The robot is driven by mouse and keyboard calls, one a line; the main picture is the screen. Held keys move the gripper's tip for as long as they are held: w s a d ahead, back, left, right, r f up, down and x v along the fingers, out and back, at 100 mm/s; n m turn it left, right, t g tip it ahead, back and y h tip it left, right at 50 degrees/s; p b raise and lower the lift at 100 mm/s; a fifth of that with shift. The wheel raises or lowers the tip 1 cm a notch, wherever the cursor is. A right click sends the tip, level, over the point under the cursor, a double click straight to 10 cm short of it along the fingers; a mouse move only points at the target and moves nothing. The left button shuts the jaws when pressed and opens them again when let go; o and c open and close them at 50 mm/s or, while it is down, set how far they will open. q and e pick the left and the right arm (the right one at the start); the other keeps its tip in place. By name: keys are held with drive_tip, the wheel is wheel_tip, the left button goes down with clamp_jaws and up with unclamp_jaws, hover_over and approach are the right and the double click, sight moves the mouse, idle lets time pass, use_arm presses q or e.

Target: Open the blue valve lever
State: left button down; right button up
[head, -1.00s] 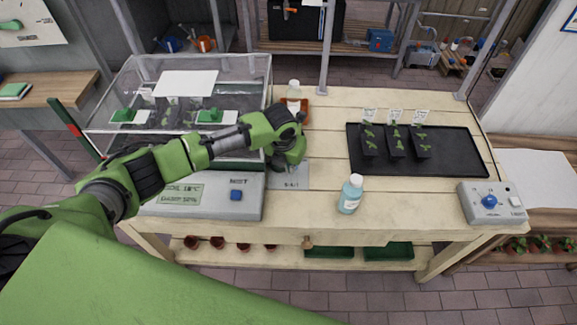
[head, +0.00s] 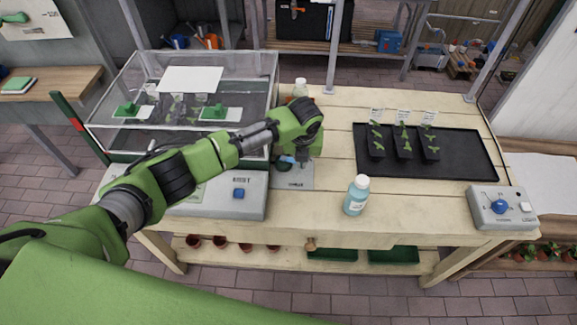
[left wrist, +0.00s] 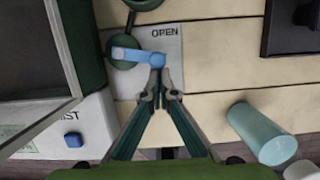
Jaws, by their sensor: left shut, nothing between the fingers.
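The blue valve lever (left wrist: 136,54) sits on a pale plate (left wrist: 170,75) marked OPEN, in the left wrist view. It runs sideways from a dark round valve body (left wrist: 119,50) to a rounded blue end on the right. My left gripper (left wrist: 158,76) is shut and empty. Its fingertips are at the lever's right end; I cannot tell if they touch it. In the head view the lever (head: 285,161) shows only partly beside my green wrist, on the plate (head: 294,182) at the bench's left-centre. The left fingers are hidden there. My right gripper is not in view.
A glass-lidded propagator (head: 250,95) with a grey control box (head: 240,207) stands left of the plate. A blue bottle (head: 356,196) stands to the right. A black seedling tray (head: 470,155) and a dial box (head: 500,209) are farther right. Bench boards between are clear.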

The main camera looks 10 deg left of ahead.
use_arm(q)
drive_tip(key=shift+w+d+n, duration=0.25)
drive_tip(key=shift+w+n, duration=0.3)
drive_tip(key=shift+n, duration=0.45)
drive_tip(key=shift+w+y, duration=0.1)
drive_tip(key=shift+y, duration=0.2)
